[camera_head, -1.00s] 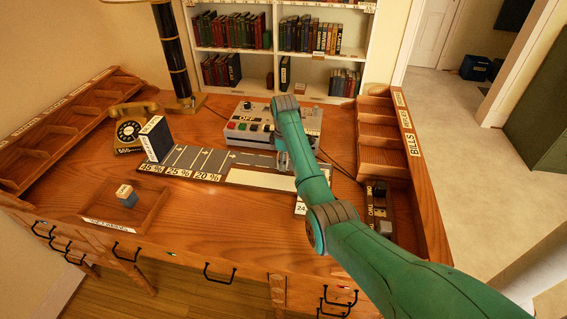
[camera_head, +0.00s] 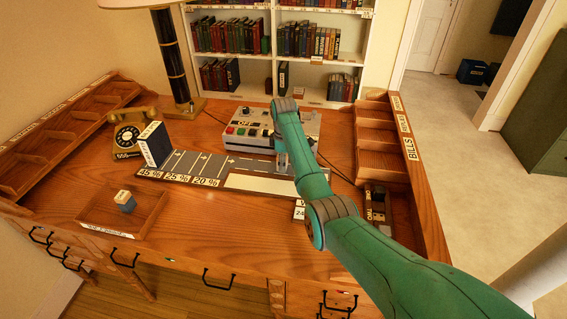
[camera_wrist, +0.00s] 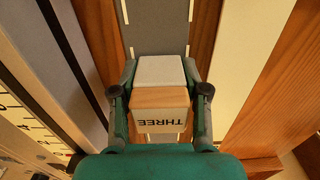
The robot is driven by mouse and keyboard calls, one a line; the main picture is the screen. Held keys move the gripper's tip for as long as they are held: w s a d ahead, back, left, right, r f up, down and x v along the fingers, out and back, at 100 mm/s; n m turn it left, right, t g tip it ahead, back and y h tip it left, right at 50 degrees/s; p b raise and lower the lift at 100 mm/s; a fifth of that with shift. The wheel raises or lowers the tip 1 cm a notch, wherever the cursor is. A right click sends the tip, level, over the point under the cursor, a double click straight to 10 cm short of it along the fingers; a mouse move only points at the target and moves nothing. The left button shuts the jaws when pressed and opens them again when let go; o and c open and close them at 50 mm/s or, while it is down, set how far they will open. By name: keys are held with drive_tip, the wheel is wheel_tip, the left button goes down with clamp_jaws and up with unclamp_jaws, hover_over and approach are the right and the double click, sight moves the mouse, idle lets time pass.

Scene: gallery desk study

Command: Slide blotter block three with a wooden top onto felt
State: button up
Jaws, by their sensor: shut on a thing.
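A grey strip (camera_wrist: 157,28) with white line marks, possibly felt, runs beyond the block. In the head view, my gripper (camera_head: 283,166) is low over the right part of a grey lined board (camera_head: 190,163). My arm hides much of that spot, and the block cannot be made out there. Whether the block touches the strip is unclear.
A switch box (camera_head: 262,128) stands just behind the gripper. A dark upright book (camera_head: 155,144) and a telephone (camera_head: 133,132) are at left. A pale panel (camera_head: 270,184) lies in front of the board. The front desktop is clear.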

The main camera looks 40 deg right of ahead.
drive_tip(key=shift+f, duration=0.15)
drive_tip(key=o, duration=1.2)
drive_tip(key=shift+o, duration=0.2)
wheel_tip(320, 180, up, 8)
drive_tip(key=shift+f, duration=0.25)
